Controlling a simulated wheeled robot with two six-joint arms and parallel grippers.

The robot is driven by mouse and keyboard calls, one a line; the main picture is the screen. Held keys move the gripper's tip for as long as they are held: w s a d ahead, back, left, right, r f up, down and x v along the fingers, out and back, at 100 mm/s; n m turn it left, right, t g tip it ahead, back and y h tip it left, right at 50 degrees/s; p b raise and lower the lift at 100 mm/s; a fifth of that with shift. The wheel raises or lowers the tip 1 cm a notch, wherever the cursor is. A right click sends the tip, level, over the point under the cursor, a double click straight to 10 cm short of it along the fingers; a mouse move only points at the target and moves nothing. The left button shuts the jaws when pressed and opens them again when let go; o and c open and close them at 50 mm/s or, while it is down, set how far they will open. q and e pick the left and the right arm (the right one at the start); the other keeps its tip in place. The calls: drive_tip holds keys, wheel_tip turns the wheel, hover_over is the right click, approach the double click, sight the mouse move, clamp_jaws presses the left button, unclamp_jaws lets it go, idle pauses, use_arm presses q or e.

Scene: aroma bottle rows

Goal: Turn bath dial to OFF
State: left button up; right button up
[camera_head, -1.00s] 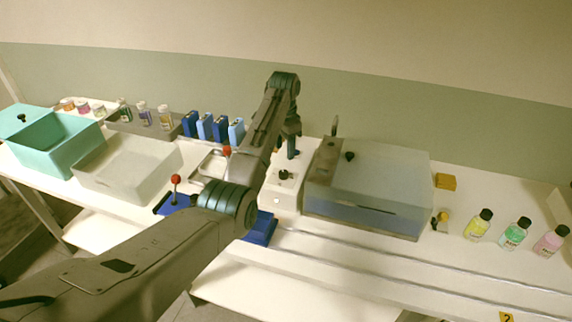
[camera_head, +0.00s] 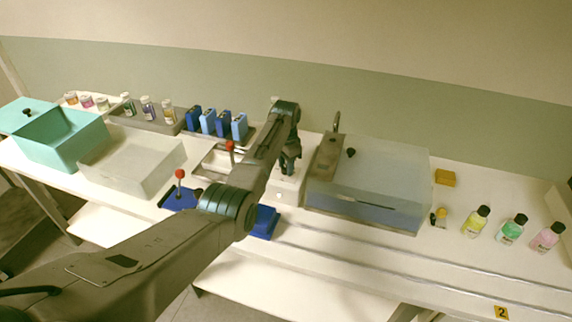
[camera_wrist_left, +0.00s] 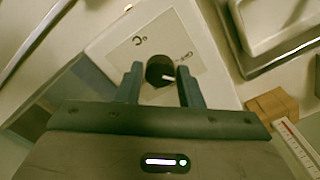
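The bath dial (camera_wrist_left: 160,71) is a dark round knob with a light pointer mark, on a white control box (camera_wrist_left: 110,40). Small dark markings beside it are too small to read surely. My left gripper (camera_wrist_left: 159,72) is open, with one finger on each side of the knob and a narrow gap showing. In the head view my left gripper (camera_head: 289,168) points down over the white control box (camera_head: 281,194) and hides the dial. The bath (camera_head: 375,185), with a pale translucent lid, stands just right of the box. My right gripper is not in view.
Blue boxes (camera_head: 223,122) stand behind. Rails run along the front.

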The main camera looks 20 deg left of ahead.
use_arm(q)
drive_tip(key=c, duration=0.5)
drive_tip(key=shift+r+n+p, duration=0.15)
drive_tip(key=shift+n+p, duration=0.4)
drive_tip(key=shift+n, duration=0.15)
drive_tip(key=shift+n+p, duration=0.65)
drive_tip(key=shift+n, duration=0.45)
drive_tip(key=n+p, duration=0.1)
drive_tip(key=n, duration=0.2)
drive_tip(key=shift+n, duration=0.7)
drive_tip(key=shift+w, duration=0.1)
